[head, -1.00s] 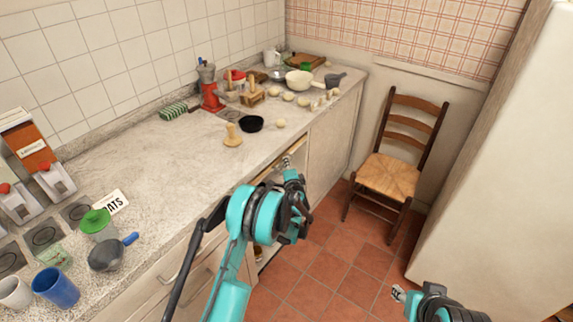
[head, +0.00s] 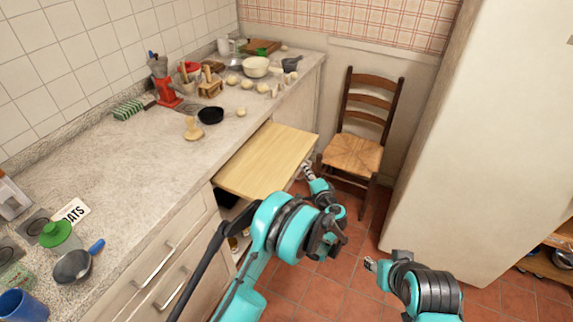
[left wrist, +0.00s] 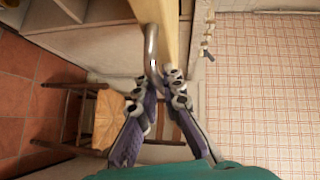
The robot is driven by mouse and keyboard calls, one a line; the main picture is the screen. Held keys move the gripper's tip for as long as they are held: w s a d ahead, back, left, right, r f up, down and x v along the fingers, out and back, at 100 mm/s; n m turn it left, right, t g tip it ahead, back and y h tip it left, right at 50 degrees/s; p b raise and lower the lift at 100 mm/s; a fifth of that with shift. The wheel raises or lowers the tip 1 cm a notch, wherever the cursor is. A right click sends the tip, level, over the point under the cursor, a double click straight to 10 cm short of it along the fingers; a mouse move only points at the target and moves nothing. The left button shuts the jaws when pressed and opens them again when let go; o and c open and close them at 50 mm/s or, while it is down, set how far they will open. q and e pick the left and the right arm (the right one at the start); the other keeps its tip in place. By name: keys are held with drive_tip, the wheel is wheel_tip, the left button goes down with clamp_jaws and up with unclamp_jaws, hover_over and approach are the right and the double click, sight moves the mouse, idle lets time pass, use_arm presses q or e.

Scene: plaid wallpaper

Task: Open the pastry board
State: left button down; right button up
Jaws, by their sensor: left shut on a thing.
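The pastry board (head: 268,160) is a pale wooden panel pulled out from under the counter top, level and sticking out over the floor. In the left wrist view its edge (left wrist: 160,14) runs down from the top, with a curved metal handle (left wrist: 151,48) on it. My left gripper (head: 306,168) is at the board's front edge; in the left wrist view its fingers (left wrist: 160,78) are shut on the handle. My right gripper (head: 371,264) is low over the floor, apart from the board; its fingers are too small to judge.
A wooden chair (head: 354,153) with a woven seat stands close beyond the board's outer end. The counter (head: 130,160) carries dough balls, a black bowl (head: 211,115) and a red grinder (head: 166,92). Drawers (head: 155,262) lie below. The tiled floor (head: 325,285) is open at the right.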

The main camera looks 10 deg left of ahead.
use_arm(q)
drive_tip(key=d, duration=0.1)
drive_tip(key=s+d, duration=0.1)
drive_tip(key=d, duration=0.2)
drive_tip(key=shift+s+d, duration=0.3)
drive_tip(key=shift+s, duration=0.05)
drive_tip(key=c, duration=1.6)
unclamp_jaws()
drive_tip(key=shift+c, duration=0.2)
drive_tip(key=v, duration=0.7)
drive_tip(key=shift+s, duration=0.25)
drive_tip(key=shift+d, duration=0.1)
